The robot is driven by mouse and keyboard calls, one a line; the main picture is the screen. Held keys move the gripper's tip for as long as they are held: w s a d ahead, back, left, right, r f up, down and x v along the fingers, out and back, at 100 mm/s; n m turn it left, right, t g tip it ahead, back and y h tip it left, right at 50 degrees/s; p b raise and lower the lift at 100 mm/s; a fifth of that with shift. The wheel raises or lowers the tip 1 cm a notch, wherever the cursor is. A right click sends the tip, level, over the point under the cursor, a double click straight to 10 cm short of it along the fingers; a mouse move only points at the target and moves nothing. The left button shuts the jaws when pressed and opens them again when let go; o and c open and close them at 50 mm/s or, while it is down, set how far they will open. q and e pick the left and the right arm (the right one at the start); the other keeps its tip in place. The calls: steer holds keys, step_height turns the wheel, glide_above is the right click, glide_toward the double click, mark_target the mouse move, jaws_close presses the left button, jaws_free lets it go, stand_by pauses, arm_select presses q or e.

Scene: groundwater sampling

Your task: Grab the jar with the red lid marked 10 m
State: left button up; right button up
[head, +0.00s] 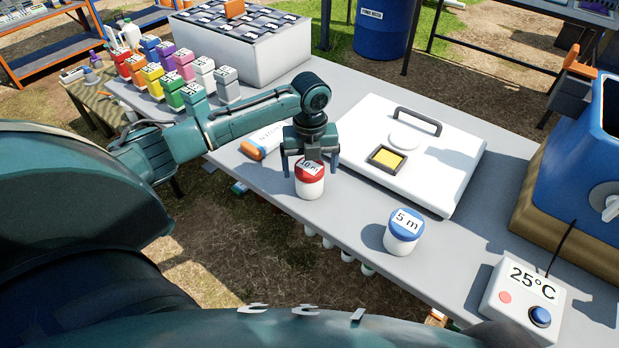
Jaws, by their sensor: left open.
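The jar with the red lid marked 10 m (310,184) stands upright on the grey table, near its front edge. My left gripper (310,170) points down right above this jar. Its fingers are open and spread to either side of the red lid, and I cannot tell whether they touch it. A second jar with a blue lid marked 5 m (402,233) stands farther right on the table. My right gripper is not in view.
A white case with a black handle (455,165) lies behind the jars. An orange-and-white cylinder (262,141) lies left of the gripper. A 25°C box (520,305) stands at the right. Several coloured containers (152,75) stand at the back left. Bare table (350,212) lies between the jars.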

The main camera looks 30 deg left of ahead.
arm_select(q)
step_height(320, 180, down, 3)
steer(key=shift+a+f, duration=0.1)
steer(key=shift+c, duration=0.2)
steer(key=c, duration=1.2)
